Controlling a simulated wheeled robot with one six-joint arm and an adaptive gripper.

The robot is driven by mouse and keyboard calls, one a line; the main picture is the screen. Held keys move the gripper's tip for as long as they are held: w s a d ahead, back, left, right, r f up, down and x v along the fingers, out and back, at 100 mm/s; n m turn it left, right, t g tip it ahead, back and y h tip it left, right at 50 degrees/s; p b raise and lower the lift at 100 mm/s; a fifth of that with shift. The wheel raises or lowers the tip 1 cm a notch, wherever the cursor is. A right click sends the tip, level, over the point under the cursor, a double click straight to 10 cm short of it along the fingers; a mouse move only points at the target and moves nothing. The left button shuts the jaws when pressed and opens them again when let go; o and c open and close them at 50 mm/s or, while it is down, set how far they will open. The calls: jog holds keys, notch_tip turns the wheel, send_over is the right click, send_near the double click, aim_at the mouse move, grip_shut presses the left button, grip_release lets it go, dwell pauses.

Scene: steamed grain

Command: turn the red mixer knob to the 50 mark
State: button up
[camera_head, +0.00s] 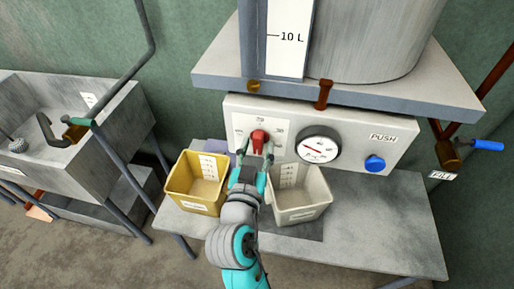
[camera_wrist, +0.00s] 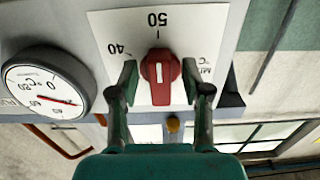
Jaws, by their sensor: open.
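The red mixer knob (camera_head: 258,141) sits on the pale control panel (camera_head: 355,122), on a white dial plate with temperature marks. In the wrist view the red knob (camera_wrist: 160,84) carries a short white line that runs up and down the picture, in line with the upside-down 50 mark (camera_wrist: 157,19); I cannot tell which end points. The 40 mark (camera_wrist: 119,50) is to the left. My gripper (camera_head: 252,162), also in the wrist view (camera_wrist: 160,70), is open, one finger on each side of the knob, with visible gaps. It hides the dial's lower part in the head view.
A round gauge (camera_head: 318,147) and a blue push button (camera_head: 375,163) are right of the knob. A yellow bin (camera_head: 185,205) and a white bin (camera_head: 300,215) stand below. A metal shelf (camera_head: 420,95) with a tank overhangs the panel.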

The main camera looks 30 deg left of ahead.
jog(key=shift+s, duration=0.1)
jog(key=v, duration=1.2)
